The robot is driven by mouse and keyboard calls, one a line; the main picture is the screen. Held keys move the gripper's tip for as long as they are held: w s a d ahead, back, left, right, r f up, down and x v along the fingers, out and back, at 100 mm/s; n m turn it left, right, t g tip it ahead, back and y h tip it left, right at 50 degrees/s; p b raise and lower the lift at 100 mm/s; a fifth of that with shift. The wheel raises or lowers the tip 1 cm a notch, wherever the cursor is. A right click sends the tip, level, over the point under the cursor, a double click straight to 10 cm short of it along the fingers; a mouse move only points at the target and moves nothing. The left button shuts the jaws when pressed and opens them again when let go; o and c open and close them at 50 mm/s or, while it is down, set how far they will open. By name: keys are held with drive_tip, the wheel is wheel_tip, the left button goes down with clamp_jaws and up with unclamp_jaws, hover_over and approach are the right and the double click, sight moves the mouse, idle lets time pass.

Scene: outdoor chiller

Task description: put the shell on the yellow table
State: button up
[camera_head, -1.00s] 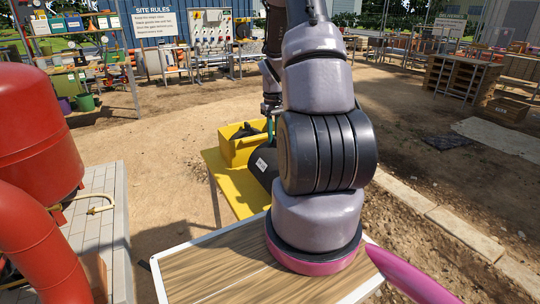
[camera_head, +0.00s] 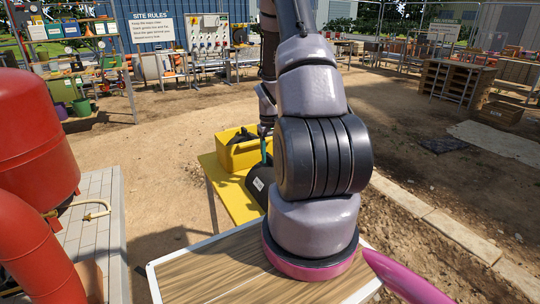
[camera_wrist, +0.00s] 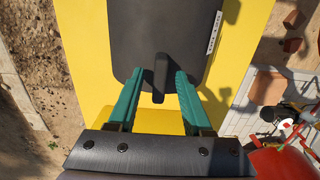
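The shell (camera_head: 256,198) is a dark grey-black cover with a white label, lying on the yellow table (camera_head: 232,188) in front of a yellow bin. In the wrist view the shell (camera_wrist: 135,40) fills the upper middle, over the yellow table (camera_wrist: 83,50), with a small upright handle (camera_wrist: 161,78) near its lower edge. My gripper (camera_wrist: 158,76) has its teal fingers spread on either side of this handle, with a visible gap to each. In the head view my gripper (camera_head: 264,142) is partly hidden behind my arm, which also covers the shell's right side.
The yellow bin (camera_head: 228,156) stands at the table's far end with dark items inside. A wood-topped surface (camera_head: 215,272) is nearest me. A red tank (camera_head: 38,135) and pipe stand at left on grey paving (camera_head: 95,235). Open dirt surrounds the table.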

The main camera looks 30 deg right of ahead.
drive_tip(key=shift+r, duration=0.1)
wheel_tip(320, 180, up, 12)
drive_tip(key=s+a+r+m+t, duration=0.1)
drive_tip(key=s+a+r+t, duration=0.1)
drive_tip(key=a+r, duration=0.55)
drive_tip(key=s+a+r+m+t, duration=0.15)
drive_tip(key=a+r, duration=0.25)
drive_tip(key=r, duration=0.6)
drive_tip(key=s+a+r+t+y, duration=0.1)
drive_tip(key=s+a+r+t, duration=0.1)
drive_tip(key=s+a+r, duration=0.3)
drive_tip(key=s+a+r+m+t+y, duration=0.1)
drive_tip(key=s+a+r, duration=0.3)
drive_tip(key=s, duration=0.6)
drive_tip(key=shift+a+r+t, duration=0.4)
drive_tip(key=shift+a+t, duration=0.15)
drive_tip(key=shift+a, duration=0.2)
